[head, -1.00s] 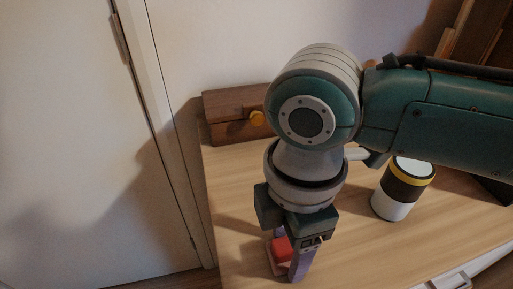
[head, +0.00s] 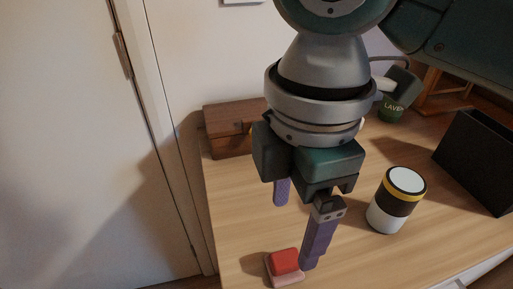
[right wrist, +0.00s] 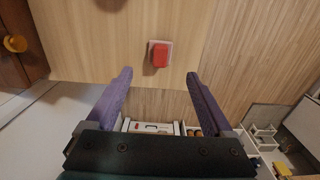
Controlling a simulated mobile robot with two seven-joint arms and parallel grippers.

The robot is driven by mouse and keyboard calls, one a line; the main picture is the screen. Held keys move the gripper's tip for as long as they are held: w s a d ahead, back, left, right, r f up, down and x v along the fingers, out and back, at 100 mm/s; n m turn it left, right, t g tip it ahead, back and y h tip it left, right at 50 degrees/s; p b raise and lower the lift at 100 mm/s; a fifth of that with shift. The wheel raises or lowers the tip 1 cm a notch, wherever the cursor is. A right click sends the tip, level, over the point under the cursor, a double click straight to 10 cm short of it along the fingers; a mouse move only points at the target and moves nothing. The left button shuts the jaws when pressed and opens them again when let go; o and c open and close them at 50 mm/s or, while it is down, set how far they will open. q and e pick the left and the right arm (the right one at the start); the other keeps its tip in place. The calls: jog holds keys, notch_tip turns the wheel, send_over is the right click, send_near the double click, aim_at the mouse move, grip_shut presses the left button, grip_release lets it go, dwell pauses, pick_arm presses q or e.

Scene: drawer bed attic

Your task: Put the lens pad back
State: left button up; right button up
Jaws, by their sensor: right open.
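The lens pad appears to be the red block (head: 284,261) on a pale pink square base, lying on the wooden tabletop near its front left. The red block also shows in the right wrist view (right wrist: 160,55), ahead of the fingertips. My right gripper (head: 296,236) is open and empty, its purple fingers wide apart above the table. In the head view one finger hangs just right of the pad, the other farther back. In the right wrist view the gripper (right wrist: 159,75) has nothing between its fingers. My left gripper is not in view.
A brown wooden box (head: 225,142) stands at the back left. A black, white and yellow canister (head: 395,205) and a black bin (head: 478,160) stand to the right. A green pot (head: 392,110) is behind. Compartments with small items (right wrist: 155,128) lie below the table edge.

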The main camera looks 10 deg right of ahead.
jog(key=s+a+m+t+y, duration=0.2)
jog(key=s+a+m+y, duration=0.2)
jog(key=s+m, duration=0.25)
jog(key=s+d+f+m+t+h, duration=0.1)
jog(key=s+d+m, duration=0.4)
jog(key=d+m, duration=0.5)
jog(key=d+f+h, duration=0.1)
jog(key=d+h, duration=0.1)
jog(key=d, duration=0.1)
jog(key=shift+s+d+f+t+h, duration=0.2)
jog(key=shift+s+t+h, duration=0.1)
jog(key=shift+s+h, duration=0.1)
